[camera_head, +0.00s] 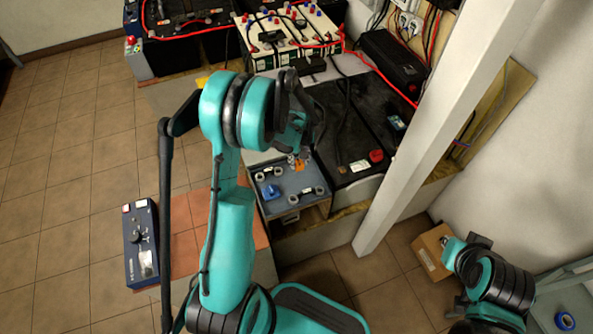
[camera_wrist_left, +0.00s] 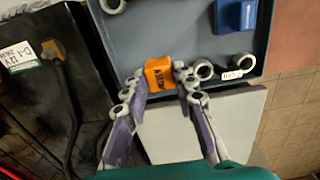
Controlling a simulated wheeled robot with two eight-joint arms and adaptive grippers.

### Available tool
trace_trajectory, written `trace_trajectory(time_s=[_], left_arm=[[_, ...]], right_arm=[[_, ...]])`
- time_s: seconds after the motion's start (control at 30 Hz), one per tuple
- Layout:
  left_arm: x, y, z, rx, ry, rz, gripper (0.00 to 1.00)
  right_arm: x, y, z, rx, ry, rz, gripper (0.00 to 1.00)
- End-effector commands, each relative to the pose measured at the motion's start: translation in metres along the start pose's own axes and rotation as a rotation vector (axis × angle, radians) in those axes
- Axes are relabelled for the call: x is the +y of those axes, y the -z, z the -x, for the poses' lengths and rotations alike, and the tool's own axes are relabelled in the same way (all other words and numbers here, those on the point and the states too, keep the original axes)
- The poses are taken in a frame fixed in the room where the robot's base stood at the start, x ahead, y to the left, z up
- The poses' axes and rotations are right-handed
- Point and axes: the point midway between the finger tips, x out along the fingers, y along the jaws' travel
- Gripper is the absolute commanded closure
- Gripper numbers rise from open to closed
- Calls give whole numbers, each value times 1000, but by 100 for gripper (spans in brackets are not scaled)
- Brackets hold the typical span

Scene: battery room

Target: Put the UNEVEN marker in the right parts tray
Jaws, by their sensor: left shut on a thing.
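In the left wrist view, the marker (camera_wrist_left: 160,74) sits between the fingertips (camera_wrist_left: 159,84), with dark lettering too small to read surely. It overlaps the tray's rim (camera_wrist_left: 228,80) in that view; whether it touches the tray I cannot tell. A blue block (camera_wrist_left: 237,15) and several ringed grey links lie in the tray. My right arm is at lower right; its gripper (camera_head: 456,246) is too unclear to judge.
A pale surface (camera_wrist_left: 200,130) adjoins the tray. A black battery with a red cap (camera_head: 376,156) stands right of the tray, before a white post (camera_head: 440,120). A blue meter box (camera_head: 141,243) is at left. A cardboard box (camera_head: 430,252) lies near my right arm.

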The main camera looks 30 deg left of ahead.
Motion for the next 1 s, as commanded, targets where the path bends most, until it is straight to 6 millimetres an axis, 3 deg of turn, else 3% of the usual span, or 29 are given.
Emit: trace_trajectory(time_s=[0.17,0.4,0.8,0.83,0.87,0.9,1.0], left_arm=[[-6,2,-9,0,0,-1,93],[-6,1,-44,0,0,-1,93],[-6,1,-48,0,0,-1,93],[-6,1,-47,0,0,-1,66],[-6,1,-46,0,0,-1,58],[-6,1,-46,0,0,-1,53],[-6,1,-46,0,0,-1,53]], right_arm=[[0,-3,-4,0,0,0,100],[0,-13,-18,0,0,0,100],[0,-15,-21,0,0,0,100],[0,-14,-20,0,0,0,100],[0,-14,-20,0,0,0,100],[0,-14,-20,0,0,0,100],[0,-14,-20,0,0,0,100]])
